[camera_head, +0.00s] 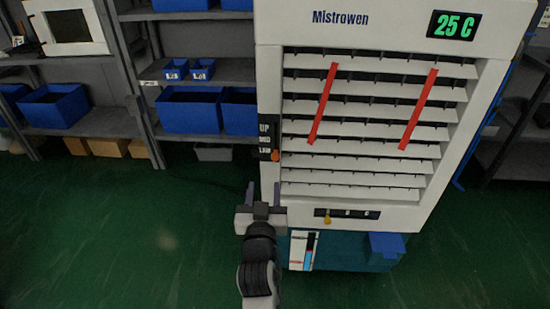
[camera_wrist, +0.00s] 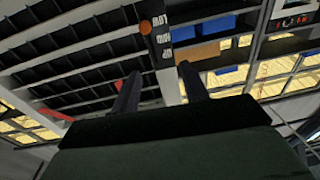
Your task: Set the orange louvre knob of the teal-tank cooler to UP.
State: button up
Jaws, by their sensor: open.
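The cooler (camera_head: 270,28) is a tall white cabinet with slanted louvres and a teal tank (camera_head: 345,258) at its base. Its orange louvre knob (camera_head: 275,155) sits on the left front edge, beside the lowest word of a black label plate (camera_head: 266,130) reading UP, MID, LOW from top down. In the wrist view the picture is turned over; the orange knob (camera_wrist: 145,27) shows beside LOW on the label plate (camera_wrist: 161,40). My gripper (camera_head: 263,190) is open and empty, below the knob and apart from it. Its two fingers (camera_wrist: 158,80) show in the wrist view.
Two red strips (camera_head: 322,103) hang across the louvres. A small panel with a yellow knob (camera_head: 327,220) is low on the front. Shelves with blue bins (camera_head: 190,110) stand behind on the left. The green floor (camera_head: 120,230) at left is clear.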

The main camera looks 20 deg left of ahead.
notch_tip(320, 180, down, 2)
jog(key=d, duration=0.1)
jog(key=h+p, duration=0.1)
jog(key=p, duration=0.2)
send_near(275, 158)
jog(key=shift+m, duration=0.3)
jog(key=x, duration=0.8)
jog(key=shift+w, duration=0.1)
jog(key=shift+c, duration=0.4)
grip_shut()
